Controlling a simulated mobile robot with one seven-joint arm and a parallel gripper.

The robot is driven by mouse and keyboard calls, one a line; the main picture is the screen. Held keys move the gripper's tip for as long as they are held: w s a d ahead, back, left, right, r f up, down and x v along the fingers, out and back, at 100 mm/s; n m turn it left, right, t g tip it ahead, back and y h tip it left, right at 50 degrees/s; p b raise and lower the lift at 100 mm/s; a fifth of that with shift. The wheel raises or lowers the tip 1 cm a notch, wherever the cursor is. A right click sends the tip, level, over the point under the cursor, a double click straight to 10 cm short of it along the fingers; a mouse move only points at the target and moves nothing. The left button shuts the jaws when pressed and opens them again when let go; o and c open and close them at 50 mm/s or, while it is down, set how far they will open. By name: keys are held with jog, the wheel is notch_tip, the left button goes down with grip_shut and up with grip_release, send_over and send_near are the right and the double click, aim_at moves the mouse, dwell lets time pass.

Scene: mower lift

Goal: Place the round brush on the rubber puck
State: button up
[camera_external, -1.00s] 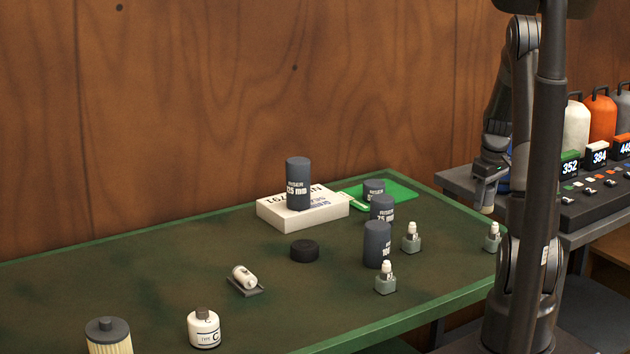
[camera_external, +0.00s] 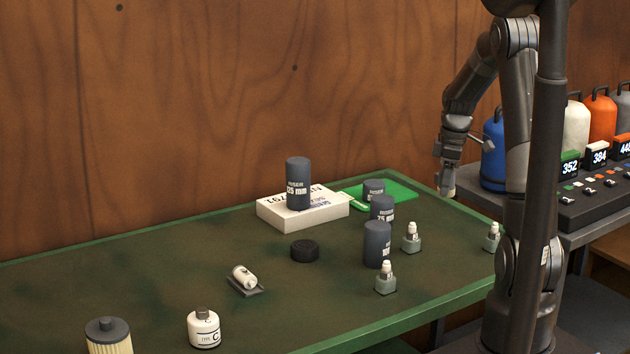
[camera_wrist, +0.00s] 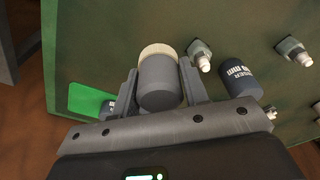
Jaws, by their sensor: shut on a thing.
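My gripper (camera_external: 447,178) is at the far right corner of the green-edged table, above it. In the wrist view my gripper (camera_wrist: 158,85) is shut on the round brush (camera_wrist: 157,82), a grey cylinder with a cream rim at its far end. In the external view the brush is small and mostly merged with the fingers. The rubber puck (camera_external: 304,250), a short black disc, lies on the table in front of the white box, left of and well away from my gripper. Nothing rests on the puck.
A white box (camera_external: 300,212) bears a dark 125 mm riser (camera_external: 298,184). Several dark risers, one here (camera_external: 377,245), stand right of the puck, near small plugs in holders (camera_external: 385,278). A green mat (camera_external: 400,191) lies behind.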

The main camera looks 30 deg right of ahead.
jog(key=w+a+r+n, duration=0.1)
jog(key=w+a+n, duration=0.45)
jog(key=a, duration=0.65)
jog(key=n+g, duration=0.1)
jog(key=n, duration=0.4)
send_over(302, 246)
jog(key=d, duration=0.1)
jog(key=shift+y, duration=0.3)
notch_tip(302, 246, down, 5)
jog(key=shift+s+d+f, duration=0.15)
jog(key=shift+w+a+f, duration=0.2)
jog(key=shift+a+f, duration=0.1)
jog(key=shift+a, duration=0.1)
jog(key=shift+f, duration=2)
jog(key=shift+f, duration=0.1)
jog(key=o, duration=1)
jog(key=shift+c, duration=0.2)
